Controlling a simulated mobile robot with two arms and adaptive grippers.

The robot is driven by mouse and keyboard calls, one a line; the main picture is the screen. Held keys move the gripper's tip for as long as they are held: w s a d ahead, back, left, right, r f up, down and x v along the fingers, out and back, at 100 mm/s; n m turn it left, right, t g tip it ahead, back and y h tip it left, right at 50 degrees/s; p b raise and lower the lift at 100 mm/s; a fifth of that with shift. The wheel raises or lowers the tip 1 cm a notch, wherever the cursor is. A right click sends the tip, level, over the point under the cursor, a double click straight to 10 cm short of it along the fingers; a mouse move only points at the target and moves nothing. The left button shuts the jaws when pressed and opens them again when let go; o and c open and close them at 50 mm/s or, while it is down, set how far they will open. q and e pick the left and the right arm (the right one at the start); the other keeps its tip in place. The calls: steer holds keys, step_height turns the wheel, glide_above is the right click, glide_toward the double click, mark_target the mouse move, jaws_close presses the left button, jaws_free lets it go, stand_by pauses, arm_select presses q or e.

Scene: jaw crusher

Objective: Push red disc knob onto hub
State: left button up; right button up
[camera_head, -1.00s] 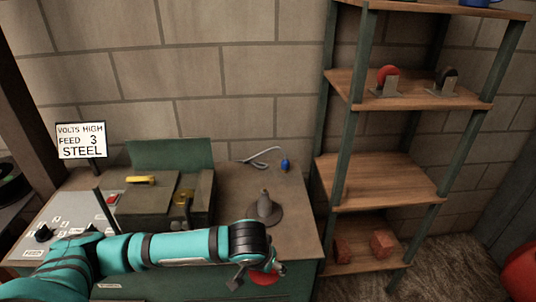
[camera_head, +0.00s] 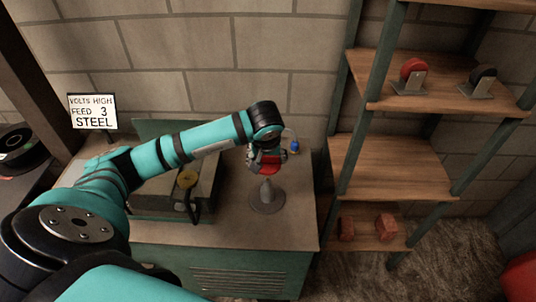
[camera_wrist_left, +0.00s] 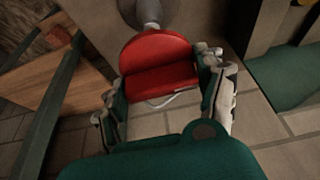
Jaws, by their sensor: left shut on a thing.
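My left gripper (camera_head: 266,162) is shut on the red disc knob (camera_head: 268,168). In the left wrist view the knob (camera_wrist_left: 158,66) sits between the two fingers (camera_wrist_left: 162,92) and looks like a red disc with a raised bar across it. The hub (camera_head: 267,196) is a grey post on a round flared base on the bench. The knob is right at the top of the post in the head view. In the left wrist view the grey post (camera_wrist_left: 147,12) shows just beyond the disc's edge. I cannot tell whether the knob touches the post. My right gripper is not in view.
A wooden shelf rack (camera_head: 395,168) stands at the right, with a red disc (camera_head: 413,70) and a black disc (camera_head: 483,76) on stands. A dark machine box (camera_head: 160,205) with a yellow part is left of the hub. A sign (camera_head: 93,111) stands at the left.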

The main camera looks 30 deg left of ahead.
mark_target(267, 167)
arm_select(q)
steer(key=shift+w+f, duration=0.15)
steer(key=shift+f, duration=0.35)
steer(key=shift+f+b, duration=1.55)
steer(key=shift+f, duration=0.9)
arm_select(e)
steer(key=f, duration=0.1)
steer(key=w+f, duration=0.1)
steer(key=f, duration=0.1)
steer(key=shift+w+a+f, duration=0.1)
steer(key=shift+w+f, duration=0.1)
arm_select(q)
steer(key=shift+b, duration=0.35)
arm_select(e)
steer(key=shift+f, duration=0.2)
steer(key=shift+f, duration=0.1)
arm_select(q)
steer(key=shift+b, duration=0.45)
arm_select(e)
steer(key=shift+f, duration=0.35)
